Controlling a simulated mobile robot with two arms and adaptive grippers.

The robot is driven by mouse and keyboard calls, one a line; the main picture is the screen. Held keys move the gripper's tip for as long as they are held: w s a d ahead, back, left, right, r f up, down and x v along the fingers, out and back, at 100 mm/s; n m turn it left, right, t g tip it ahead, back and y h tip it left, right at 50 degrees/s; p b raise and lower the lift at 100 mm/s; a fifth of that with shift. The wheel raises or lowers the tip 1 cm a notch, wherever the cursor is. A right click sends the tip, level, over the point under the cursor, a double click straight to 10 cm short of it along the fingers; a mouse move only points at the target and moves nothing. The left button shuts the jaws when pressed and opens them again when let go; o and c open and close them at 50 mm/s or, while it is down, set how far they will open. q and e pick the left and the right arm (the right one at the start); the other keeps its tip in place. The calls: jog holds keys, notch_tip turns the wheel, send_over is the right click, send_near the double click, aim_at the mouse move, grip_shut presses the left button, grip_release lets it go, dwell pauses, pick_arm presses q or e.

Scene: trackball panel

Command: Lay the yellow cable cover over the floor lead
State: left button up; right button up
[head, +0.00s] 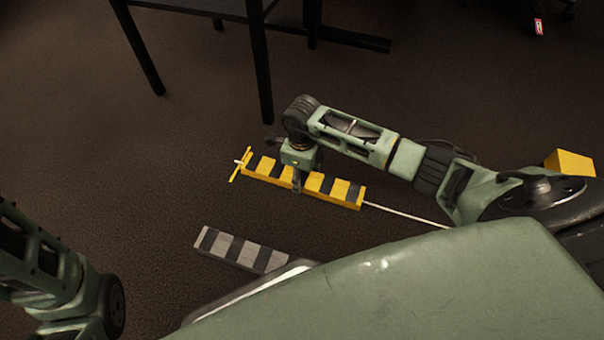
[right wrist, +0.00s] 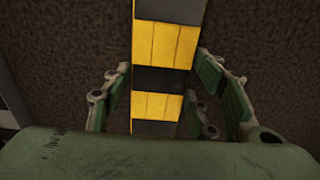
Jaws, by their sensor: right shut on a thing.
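The yellow cable cover (head: 343,190) with black stripes lies along the line of the floor lead, low over the carpet; I cannot tell whether it rests fully on the floor. The pale floor lead (head: 405,214) comes out at its right end and runs right toward my base. A short pale piece shows at the left end beside a thin yellow strip (head: 234,172). My right gripper (head: 298,182) is shut on the cover near its middle. In the right wrist view, its fingers (right wrist: 163,88) flank the cover (right wrist: 165,45). My left gripper is not in view; only my left arm shows.
A grey and black striped bar (head: 240,250) lies on the carpet nearer to me, partly hidden by my body. Dark table legs (head: 260,70) stand behind the cover. The carpet left of the cover is clear.

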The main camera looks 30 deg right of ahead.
jog(key=shift+f, duration=0.25)
jog(key=o, duration=1.5)
jog(key=shift+o, duration=0.2)
notch_tip(320, 180, up, 12)
